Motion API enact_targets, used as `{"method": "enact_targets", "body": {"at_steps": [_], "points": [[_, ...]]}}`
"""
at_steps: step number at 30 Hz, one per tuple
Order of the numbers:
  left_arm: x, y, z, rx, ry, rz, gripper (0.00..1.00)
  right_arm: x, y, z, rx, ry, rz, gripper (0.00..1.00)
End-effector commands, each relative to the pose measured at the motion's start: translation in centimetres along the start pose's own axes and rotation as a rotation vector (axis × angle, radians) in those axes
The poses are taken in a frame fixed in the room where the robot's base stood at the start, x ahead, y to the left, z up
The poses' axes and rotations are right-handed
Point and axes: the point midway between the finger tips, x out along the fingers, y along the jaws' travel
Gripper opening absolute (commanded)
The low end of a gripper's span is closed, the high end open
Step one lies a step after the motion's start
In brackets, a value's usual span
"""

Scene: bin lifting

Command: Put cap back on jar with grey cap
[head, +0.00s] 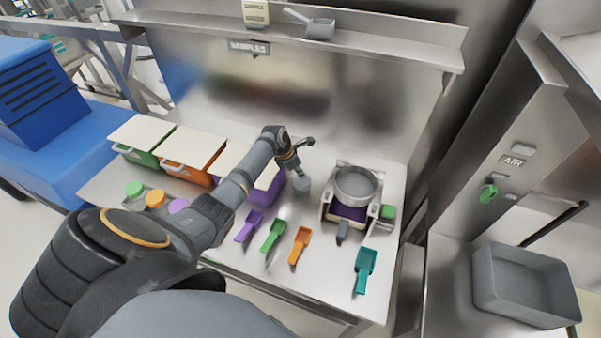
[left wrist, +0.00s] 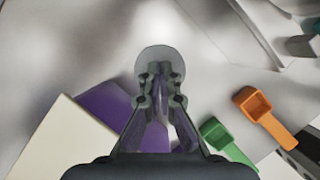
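My left gripper (head: 298,172) reaches over the middle of the table, past the purple bin. Its fingers look closed together on a round grey cap (head: 303,186). In the left wrist view, the grey cap (left wrist: 162,58) shows as a disc at and beyond the fingertips (left wrist: 162,78). Whether the cap touches the table is not clear. I cannot make out an open jar; my left arm covers part of the row of jars at the left. That row shows a green cap (head: 134,188), an orange cap (head: 155,199) and a purple cap (head: 178,206). My right gripper is not in view.
Green (head: 141,136), orange (head: 192,150) and purple (head: 265,190) bins stand along the back left. Purple (head: 249,226), green (head: 273,235), orange (head: 300,244) and teal (head: 365,270) scoops lie in front. A round grey pan (head: 356,186) sits on a device at right.

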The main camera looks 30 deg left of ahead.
Motion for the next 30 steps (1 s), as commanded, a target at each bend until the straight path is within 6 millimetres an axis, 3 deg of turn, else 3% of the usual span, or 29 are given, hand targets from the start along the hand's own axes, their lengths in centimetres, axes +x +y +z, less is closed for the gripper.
{"method": "enact_targets", "body": {"at_steps": [4, 22, 30], "points": [[-1.2, 0.0, 0.5, 0.0, 0.0, 0.0, 0.0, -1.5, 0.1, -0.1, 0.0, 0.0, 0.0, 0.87], [-4.7, 0.0, 2.0, 0.001, -0.001, 0.001, 0.0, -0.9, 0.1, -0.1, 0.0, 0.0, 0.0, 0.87], [-5.1, 0.0, 2.1, 0.0, 0.0, 0.0, 0.0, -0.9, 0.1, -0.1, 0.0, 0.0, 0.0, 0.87]]}}
